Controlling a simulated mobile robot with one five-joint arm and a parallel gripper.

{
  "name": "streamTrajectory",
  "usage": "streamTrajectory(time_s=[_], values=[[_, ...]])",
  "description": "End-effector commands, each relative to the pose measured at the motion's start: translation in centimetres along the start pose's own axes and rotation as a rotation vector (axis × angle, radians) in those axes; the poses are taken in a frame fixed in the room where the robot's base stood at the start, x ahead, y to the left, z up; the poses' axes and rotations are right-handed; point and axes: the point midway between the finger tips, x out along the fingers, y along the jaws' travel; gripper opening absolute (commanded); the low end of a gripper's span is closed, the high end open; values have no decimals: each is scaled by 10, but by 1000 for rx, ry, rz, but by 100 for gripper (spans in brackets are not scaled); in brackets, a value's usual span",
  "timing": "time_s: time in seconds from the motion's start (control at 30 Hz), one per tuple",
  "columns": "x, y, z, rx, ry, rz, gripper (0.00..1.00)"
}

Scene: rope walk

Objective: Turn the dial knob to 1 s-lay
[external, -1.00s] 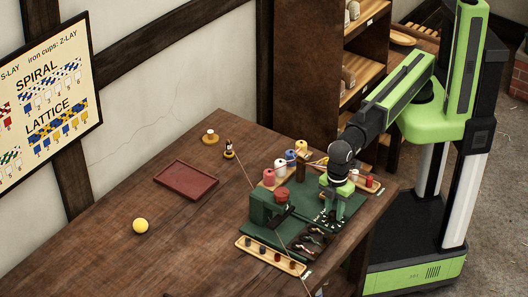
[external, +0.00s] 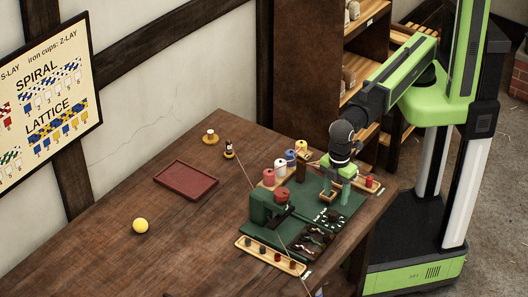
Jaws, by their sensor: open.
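A dark green machine (external: 262,209) stands on the front right part of the wooden table, with a red round part on top. On its green base plate a small dial knob (external: 328,215) with white marks around it shows just below my gripper. The marks are too small to read, so I cannot tell which setting it points to.
Spools, including a blue one (external: 290,156), stand behind the plate on a wooden rack. A rack of small cups (external: 262,252) lies in front. A thread runs across the machine. A red tray (external: 186,180) and a yellow ball (external: 140,226) lie left, with free table around them.

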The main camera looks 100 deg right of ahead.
Motion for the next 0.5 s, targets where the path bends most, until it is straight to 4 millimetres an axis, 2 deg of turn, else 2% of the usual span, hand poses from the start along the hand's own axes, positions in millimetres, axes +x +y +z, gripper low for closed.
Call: streamTrajectory(time_s=[0.03,0.3,0.4,0.5], values=[[-24,0,0,0,0,0,50],[-82,0,0,0,0,0,50],[-95,0,0,0,0,0,50],[-100,0,0,0,0,0,50]])
